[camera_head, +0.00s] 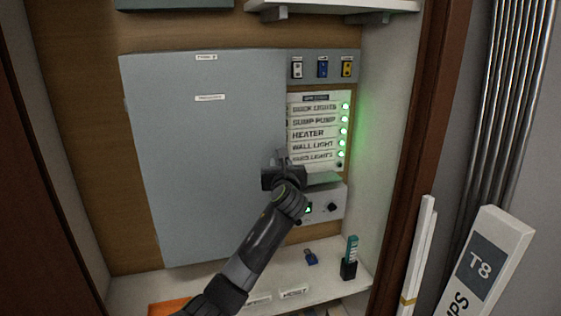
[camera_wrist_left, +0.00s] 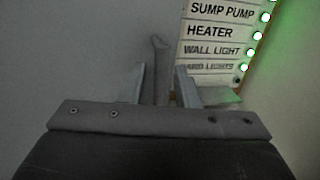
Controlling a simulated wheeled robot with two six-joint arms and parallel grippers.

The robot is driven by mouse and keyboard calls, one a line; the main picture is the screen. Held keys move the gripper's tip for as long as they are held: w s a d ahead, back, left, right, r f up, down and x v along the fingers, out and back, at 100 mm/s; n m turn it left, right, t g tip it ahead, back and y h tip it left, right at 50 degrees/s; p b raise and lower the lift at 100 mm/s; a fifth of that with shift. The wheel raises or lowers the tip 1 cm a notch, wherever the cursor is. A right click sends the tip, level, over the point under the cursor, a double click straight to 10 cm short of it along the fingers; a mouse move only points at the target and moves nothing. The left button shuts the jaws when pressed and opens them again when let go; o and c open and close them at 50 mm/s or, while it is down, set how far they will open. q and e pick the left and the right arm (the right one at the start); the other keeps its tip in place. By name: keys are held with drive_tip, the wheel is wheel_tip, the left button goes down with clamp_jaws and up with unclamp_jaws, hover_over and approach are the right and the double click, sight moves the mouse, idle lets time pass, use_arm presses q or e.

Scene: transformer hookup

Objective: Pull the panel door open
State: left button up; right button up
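The panel door (camera_head: 205,150) is a large grey plate with two small labels, and it looks closed in the head view. My left gripper (camera_head: 283,158) is at its right edge, a little below mid-height. In the left wrist view, the door's grey handle (camera_wrist_left: 161,62) stands upright between the two fingers of my left gripper (camera_wrist_left: 161,88). The fingers are apart, one on each side of the handle, with narrow gaps visible. The handle's lower part is hidden by the gripper. My right gripper is not in view.
A labelled switch panel (camera_head: 315,120) with green lights is right of the door. A shelf (camera_head: 325,262) below holds a green-and-black item (camera_head: 349,258) and a small blue item (camera_head: 311,257). A white T8 box (camera_head: 490,265) stands far right.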

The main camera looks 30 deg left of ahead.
use_arm(q)
drive_tip(key=shift+w+a, duration=0.2)
drive_tip(key=shift+w, duration=0.1)
clamp_jaws()
